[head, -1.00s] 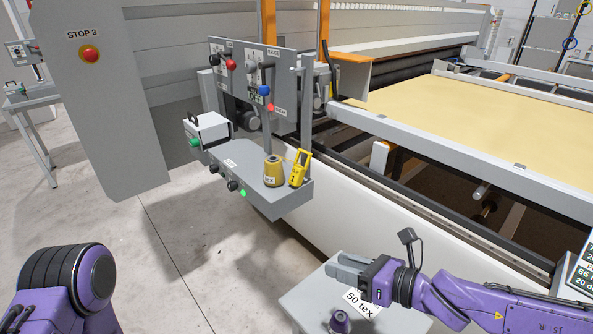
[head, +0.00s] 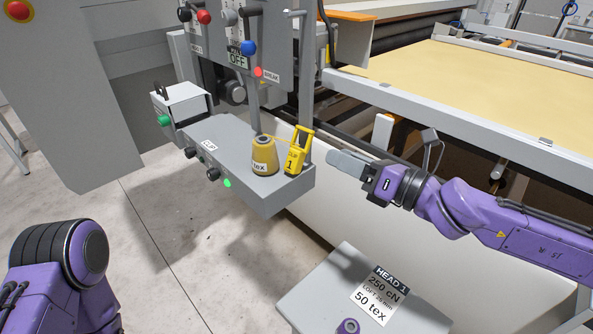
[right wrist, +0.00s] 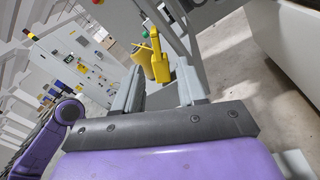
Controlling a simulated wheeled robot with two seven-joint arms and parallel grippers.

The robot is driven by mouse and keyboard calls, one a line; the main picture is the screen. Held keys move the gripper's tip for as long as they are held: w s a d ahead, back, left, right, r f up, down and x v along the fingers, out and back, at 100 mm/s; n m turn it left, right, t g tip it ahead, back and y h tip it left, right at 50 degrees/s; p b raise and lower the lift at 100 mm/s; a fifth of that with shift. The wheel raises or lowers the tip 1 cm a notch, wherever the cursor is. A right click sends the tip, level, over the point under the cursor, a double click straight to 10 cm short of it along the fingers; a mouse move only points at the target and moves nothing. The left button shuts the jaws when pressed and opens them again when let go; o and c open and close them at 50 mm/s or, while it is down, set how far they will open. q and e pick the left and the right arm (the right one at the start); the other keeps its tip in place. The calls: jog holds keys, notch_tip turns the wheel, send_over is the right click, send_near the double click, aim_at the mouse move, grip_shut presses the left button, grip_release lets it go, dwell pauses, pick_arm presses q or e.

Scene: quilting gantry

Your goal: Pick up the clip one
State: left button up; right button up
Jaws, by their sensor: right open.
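The yellow clip marked 1 (head: 297,153) stands on the right end of a grey shelf box, close beside a yellow thread cone (head: 265,157). My right gripper (head: 335,158) is just to the right of the clip in the head view, apart from it. In the right wrist view the clip (right wrist: 160,58) shows ahead, beyond and between the open fingers of the right gripper (right wrist: 160,88). The cone (right wrist: 142,58) is partly hidden behind it there. My left arm shows at the lower left of the head view, but its gripper does not.
The grey shelf box (head: 215,150) carries knobs and a green light. A panel with levers (head: 240,40) rises behind it. A grey stand (head: 330,285) with a label and a purple spool (head: 348,326) is below. Yellow fabric lies on the frame (head: 480,85) at right.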

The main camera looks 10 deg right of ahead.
aim_at(308, 147)
jog(key=b+x, duration=0.1)
jog(key=x, duration=0.2)
jog(key=b+x, duration=0.1)
jog(key=x, duration=0.2)
jog(key=shift+a+f, duration=0.2)
jog(key=shift+a, duration=0.25)
jog(key=shift+s+d+r, duration=0.1)
jog(key=shift+s+d, duration=0.05)
jog(key=shift+c, duration=1.3)
grip_shut()
pick_arm(q)
notch_tip(308, 147, down, 3)
notch_tip(308, 147, down, 2)
jog(key=shift+b, duration=1.05)
pick_arm(e)
jog(key=s+a+r, duration=0.7)
jog(key=a+r, duration=0.1)
jog(key=a, duration=0.3)
jog(key=shift+s+a, duration=0.35)
